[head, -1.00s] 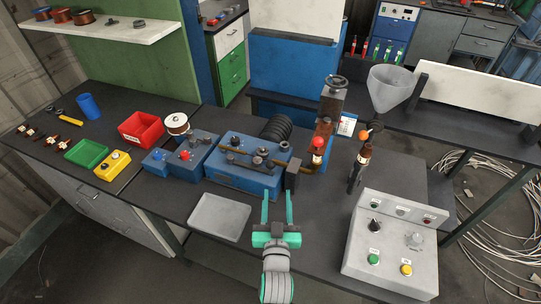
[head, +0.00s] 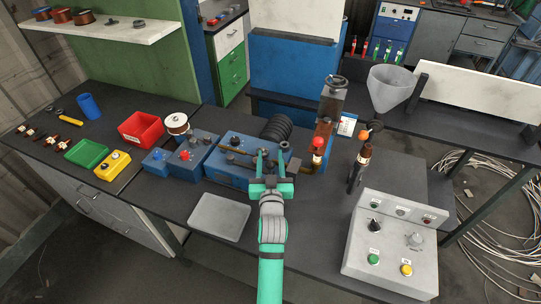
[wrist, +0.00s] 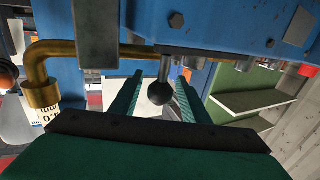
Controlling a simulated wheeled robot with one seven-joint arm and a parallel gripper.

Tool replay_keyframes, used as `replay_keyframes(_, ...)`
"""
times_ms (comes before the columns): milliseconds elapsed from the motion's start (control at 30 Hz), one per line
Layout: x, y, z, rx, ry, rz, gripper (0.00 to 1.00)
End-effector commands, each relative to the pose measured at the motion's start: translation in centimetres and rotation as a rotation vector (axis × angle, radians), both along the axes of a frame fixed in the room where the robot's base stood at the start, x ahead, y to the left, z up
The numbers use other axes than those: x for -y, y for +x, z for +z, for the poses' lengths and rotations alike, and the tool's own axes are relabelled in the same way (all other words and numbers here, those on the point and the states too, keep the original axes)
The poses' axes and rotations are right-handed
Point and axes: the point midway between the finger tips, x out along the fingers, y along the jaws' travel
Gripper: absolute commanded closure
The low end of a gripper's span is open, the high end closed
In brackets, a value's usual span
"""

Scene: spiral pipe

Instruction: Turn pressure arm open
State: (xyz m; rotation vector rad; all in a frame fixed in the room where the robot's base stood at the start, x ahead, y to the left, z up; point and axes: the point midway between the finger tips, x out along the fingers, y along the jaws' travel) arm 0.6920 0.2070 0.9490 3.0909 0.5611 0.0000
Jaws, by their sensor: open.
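The blue pipe-winding machine (head: 222,176) stands on the dark table in the middle of the head view. A short metal lever with a black ball knob (wrist: 161,93) hangs from the machine's edge in the wrist view; it looks like the pressure arm. My gripper (head: 270,155) is open over the machine's right part, with its green fingers pointing away from me. In the wrist view the knob lies between the two fingers (wrist: 156,90) and appears apart from both. My gripper hides the knob and part of the machine's top in the head view.
A brass pipe (wrist: 75,47) bends down left of my fingers in the wrist view. A grey tray (head: 219,217) lies in front of the machine. A control box (head: 390,245) stands at the right. A red-topped post (head: 318,145) stands right of my gripper.

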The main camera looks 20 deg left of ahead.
Motion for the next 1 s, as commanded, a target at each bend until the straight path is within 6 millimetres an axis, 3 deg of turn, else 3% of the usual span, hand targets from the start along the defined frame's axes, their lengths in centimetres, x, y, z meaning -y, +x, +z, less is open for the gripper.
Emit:
replay_keyframes(200,-0.46,1.32,0.01,0.0,0.0,-0.001,0.58)
replay_keyframes(467,-0.49,1.42,0.0,0.0,0.0,-0.001,0.58)
replay_keyframes(500,-0.49,1.42,0.0,0.0,0.0,-0.001,0.6)
replay_keyframes(667,-0.48,1.4,0.0,0.0,0.0,-0.001,0.99)
replay_keyframes(1000,-0.01,1.34,-0.02,0.0,-0.001,-0.018,1.0)
